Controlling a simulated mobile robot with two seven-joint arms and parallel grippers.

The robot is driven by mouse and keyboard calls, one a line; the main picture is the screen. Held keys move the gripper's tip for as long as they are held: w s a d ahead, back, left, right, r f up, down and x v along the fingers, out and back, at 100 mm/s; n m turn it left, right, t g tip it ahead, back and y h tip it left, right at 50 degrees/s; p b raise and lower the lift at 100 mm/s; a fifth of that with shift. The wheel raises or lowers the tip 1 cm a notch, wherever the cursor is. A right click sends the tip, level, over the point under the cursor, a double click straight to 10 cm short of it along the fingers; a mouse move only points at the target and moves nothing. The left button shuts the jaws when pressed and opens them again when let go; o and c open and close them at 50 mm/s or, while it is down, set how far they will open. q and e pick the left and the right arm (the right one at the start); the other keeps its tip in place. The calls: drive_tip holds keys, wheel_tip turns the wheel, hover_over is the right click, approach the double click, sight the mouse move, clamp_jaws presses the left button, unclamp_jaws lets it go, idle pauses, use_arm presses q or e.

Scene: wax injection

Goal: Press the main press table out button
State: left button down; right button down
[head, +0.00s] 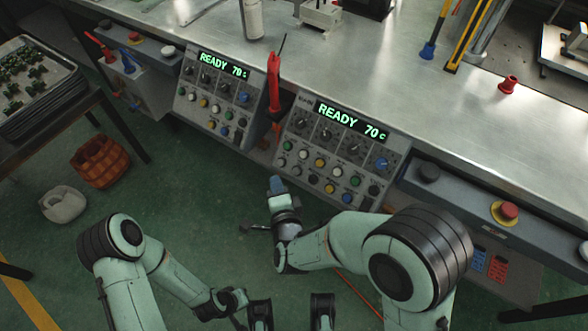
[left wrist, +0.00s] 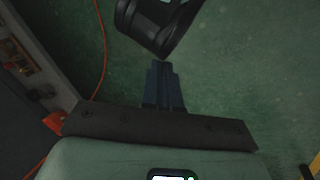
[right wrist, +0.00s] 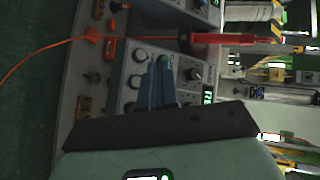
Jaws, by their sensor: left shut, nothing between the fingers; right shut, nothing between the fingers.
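The right control panel (head: 335,150) has a green "READY 70c" display (head: 350,121), dark knobs and rows of coloured buttons (head: 325,170). A similar left panel (head: 213,97) stands beside it. Button labels are too small to read, so I cannot tell which is the table out button. My right gripper (head: 277,184) is shut and empty, just below the right panel's lower left edge. In the right wrist view its blue fingers (right wrist: 162,66) overlap a panel with round buttons (right wrist: 140,55); contact cannot be told. My left gripper's shut, empty fingers (left wrist: 162,70) show over green floor.
A steel worktop (head: 400,80) runs behind the panels. A red-handled tool (head: 274,82) stands between them. A red emergency button (head: 509,211) is on the front rail at right. A brown basket (head: 100,162) and grey container (head: 63,204) lie on the floor at left.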

sight(297, 171)
drive_tip(key=shift+a+r, duration=0.1)
drive_tip(key=shift+r, duration=0.15)
